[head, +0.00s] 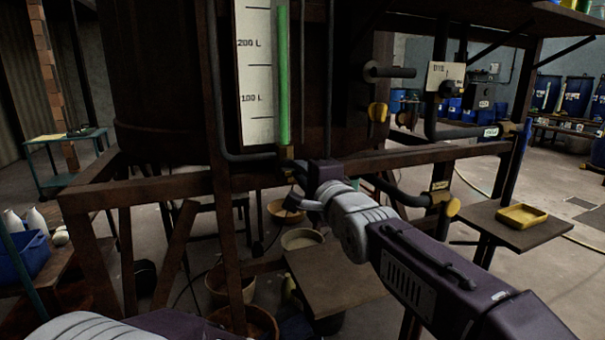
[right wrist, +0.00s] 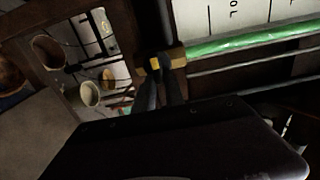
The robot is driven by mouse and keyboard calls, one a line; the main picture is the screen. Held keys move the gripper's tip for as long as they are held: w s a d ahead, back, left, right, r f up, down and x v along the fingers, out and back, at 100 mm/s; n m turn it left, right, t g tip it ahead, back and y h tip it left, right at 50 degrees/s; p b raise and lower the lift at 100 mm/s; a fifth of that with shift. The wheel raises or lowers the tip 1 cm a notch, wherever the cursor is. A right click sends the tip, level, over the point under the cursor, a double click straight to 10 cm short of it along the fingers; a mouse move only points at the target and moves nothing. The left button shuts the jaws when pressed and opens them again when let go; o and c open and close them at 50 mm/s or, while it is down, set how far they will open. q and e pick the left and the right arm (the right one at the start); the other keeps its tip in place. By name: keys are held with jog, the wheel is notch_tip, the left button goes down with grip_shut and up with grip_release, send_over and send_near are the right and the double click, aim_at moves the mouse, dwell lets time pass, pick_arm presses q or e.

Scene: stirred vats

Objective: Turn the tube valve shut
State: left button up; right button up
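The tube valve is a small brass fitting (head: 287,165) at the foot of the upright sight tube (head: 283,75), which holds green liquid beside a litre scale. In the right wrist view the brass valve (right wrist: 172,60) has a small yellow handle. My right gripper (head: 298,181) is at the valve, and its two dark fingertips (right wrist: 160,72) reach up to the yellow handle. Only a narrow gap shows between the fingers. The tips are dark, so I cannot tell whether they grip the handle. My left gripper is out of view.
The rusty vat (head: 160,70) stands on a brown frame (head: 140,190). Pipes with yellow-handled valves (head: 377,112) are to the right. A yellow tray (head: 522,215) sits on a small table (head: 490,233). Buckets (head: 302,239) stand below the vat.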

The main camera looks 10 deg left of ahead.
jog(key=o, duration=0.3)
jog(key=shift+o, duration=0.2)
jog(key=shift+s+d, duration=0.1)
jog(key=v, duration=0.8)
jog(key=shift+s+d+b, duration=0.25)
jog(key=shift+s+b, duration=0.05)
